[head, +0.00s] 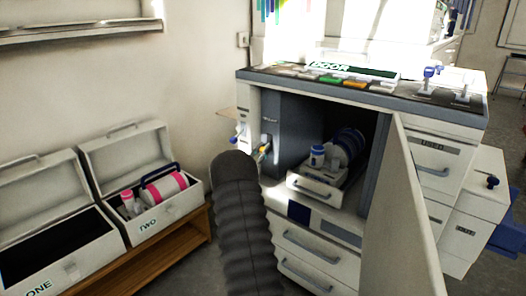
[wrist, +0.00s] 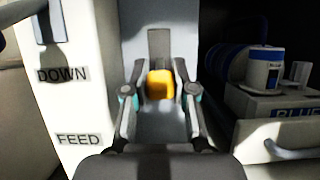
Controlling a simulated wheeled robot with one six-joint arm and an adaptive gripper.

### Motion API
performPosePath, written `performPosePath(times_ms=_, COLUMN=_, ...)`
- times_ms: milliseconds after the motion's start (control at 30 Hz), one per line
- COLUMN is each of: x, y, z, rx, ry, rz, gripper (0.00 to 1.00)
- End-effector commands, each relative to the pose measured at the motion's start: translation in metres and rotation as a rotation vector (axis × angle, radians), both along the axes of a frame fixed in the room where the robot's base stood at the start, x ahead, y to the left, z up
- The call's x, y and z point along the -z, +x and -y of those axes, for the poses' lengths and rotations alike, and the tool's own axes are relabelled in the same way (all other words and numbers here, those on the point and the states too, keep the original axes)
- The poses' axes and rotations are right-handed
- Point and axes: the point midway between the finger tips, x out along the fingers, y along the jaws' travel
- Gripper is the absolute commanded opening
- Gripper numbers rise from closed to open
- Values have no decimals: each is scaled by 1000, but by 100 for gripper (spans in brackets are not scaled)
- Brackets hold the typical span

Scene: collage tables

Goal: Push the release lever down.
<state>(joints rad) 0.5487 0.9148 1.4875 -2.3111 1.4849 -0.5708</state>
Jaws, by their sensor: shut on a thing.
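The release lever's yellow knob (wrist: 160,85) stands in front of a grey panel (wrist: 135,30) in the wrist view. A dark slot (wrist: 158,45) shows above the knob; the lever's stem is hidden. My gripper (wrist: 160,91) is shut on the knob, one finger at each side. In the head view the knob is a small yellow patch (head: 265,149) beside the grey housing (head: 290,125), partly hidden by my dark arm.
Left of the knob is a white panel (wrist: 88,100) marked DOWN and FEED, with another lever (wrist: 45,20). To the right, a drawer (head: 318,189) carries a blue-and-white jar (head: 317,157) and a blue spool (head: 346,145). The cabinet door (head: 412,215) stands open.

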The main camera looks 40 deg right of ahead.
Motion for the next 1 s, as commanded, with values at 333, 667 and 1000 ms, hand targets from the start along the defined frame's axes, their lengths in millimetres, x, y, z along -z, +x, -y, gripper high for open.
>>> performPosePath(times_ms=333, x=6, y=0, z=2, rx=0, ry=-90, rz=10, gripper=0)
performPosePath(times_ms=667, x=5, y=0, z=2, rx=-1, ry=-91, rz=8, gripper=38)
performPosePath(times_ms=1000, x=5, y=0, z=0, rx=-1, ry=-92, rz=9, gripper=38)
